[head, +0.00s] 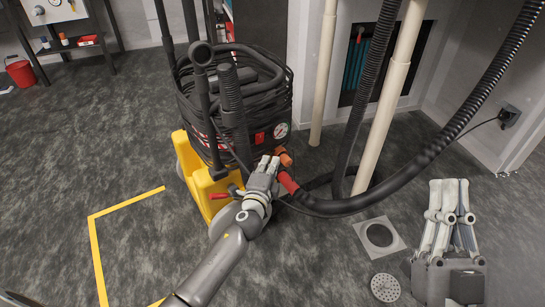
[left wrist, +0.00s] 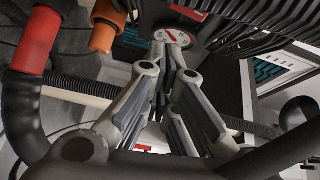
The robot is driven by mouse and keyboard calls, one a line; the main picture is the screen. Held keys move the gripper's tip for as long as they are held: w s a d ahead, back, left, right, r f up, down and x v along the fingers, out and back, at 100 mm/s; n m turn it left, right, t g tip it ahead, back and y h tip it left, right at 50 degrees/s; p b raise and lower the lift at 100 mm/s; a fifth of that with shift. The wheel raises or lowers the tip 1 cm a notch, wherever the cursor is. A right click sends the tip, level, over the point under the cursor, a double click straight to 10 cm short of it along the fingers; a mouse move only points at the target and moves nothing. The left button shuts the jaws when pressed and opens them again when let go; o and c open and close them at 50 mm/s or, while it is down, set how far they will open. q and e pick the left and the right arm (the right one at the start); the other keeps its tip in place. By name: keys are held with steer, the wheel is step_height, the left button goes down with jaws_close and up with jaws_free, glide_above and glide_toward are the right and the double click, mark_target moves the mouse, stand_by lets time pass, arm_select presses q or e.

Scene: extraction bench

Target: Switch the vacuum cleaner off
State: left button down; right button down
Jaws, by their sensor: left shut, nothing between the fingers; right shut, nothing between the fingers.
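The vacuum cleaner (head: 236,112) is a black, ribbed drum on a yellow wheeled base (head: 197,178), with hoses and tubes around it. A round white dial (head: 281,130) with a red mark sits low on its front, beside a red patch (head: 260,137). The dial also shows in the left wrist view (left wrist: 173,37). I cannot clearly make out a switch or its position. My left gripper (head: 270,163) is shut and empty, its tips just below the dial; contact cannot be told. My right gripper (head: 450,187) is shut and empty, at lower right, away from the cleaner.
An orange fitting (head: 284,157) and a red hose cuff (head: 288,182) are close beside my left gripper. A thick black hose (head: 420,155) runs right past beige pipes (head: 390,100). A floor drain (head: 380,235) lies right. Open floor lies left, with yellow tape (head: 125,204).

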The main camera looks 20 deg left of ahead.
arm_select(q)
steer(key=s, duration=0.7)
steer(key=shift+d+f, duration=0.25)
steer(key=shift+f, duration=0.2)
